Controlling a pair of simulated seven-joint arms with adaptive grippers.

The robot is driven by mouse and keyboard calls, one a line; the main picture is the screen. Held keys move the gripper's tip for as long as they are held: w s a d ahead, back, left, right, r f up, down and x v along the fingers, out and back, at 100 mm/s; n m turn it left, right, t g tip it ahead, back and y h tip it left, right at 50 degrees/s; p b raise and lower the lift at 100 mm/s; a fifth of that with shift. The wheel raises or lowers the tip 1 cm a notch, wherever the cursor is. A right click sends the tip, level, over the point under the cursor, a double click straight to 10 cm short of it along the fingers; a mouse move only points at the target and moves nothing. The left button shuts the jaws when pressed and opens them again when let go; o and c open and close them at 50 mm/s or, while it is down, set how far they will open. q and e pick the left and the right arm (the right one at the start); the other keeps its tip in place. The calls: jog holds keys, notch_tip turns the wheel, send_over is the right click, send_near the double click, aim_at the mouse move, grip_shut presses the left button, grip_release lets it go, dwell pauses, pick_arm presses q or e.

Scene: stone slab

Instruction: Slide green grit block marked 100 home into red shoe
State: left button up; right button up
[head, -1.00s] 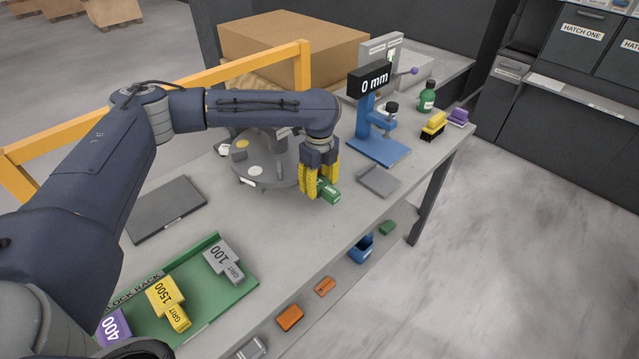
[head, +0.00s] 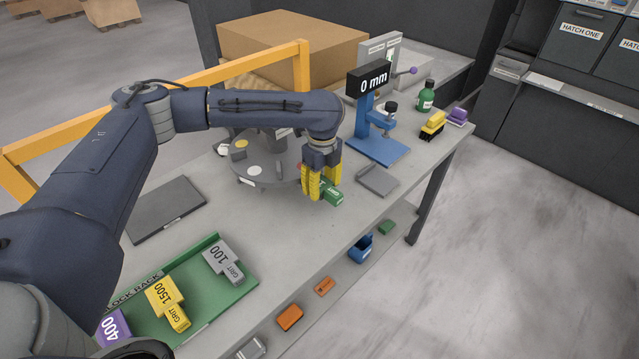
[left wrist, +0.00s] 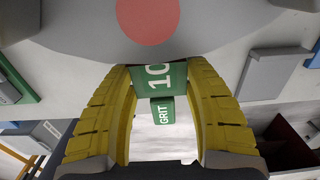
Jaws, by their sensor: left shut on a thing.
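My left gripper (head: 324,187), with yellow fingers, is shut on the green grit block (head: 333,195) beside the grey round turntable's (head: 266,180) near right edge. In the left wrist view the green block (left wrist: 163,78) sits between both fingers, showing "10" and "GRIT"; the rest of its number is hidden. A red disc (left wrist: 148,16) lies on the turntable just beyond the block, apart from it in the picture. In the head view the red spot is mostly hidden behind the gripper. I cannot make out the shoe's slot. My right gripper is not in view.
The green block rack (head: 205,318) holds grey, yellow and purple blocks. A blue gauge stand (head: 378,148) reading 0 mm and a grey plate (head: 377,181) stand to the right. A dark plate (head: 165,208) lies left. The bench front between rack and gripper is clear.

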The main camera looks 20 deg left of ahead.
pick_arm(q)
jog(key=shift+s+d+r, duration=0.1)
jog(key=shift+s+d, duration=0.15)
jog(key=shift+d, duration=0.25)
jog(key=shift+s+d+r, duration=0.1)
jog(key=shift+s+d, duration=0.1)
jog(key=shift+d, duration=0.3)
jog(key=shift+d, duration=0.1)
jog(key=shift+n, duration=0.3)
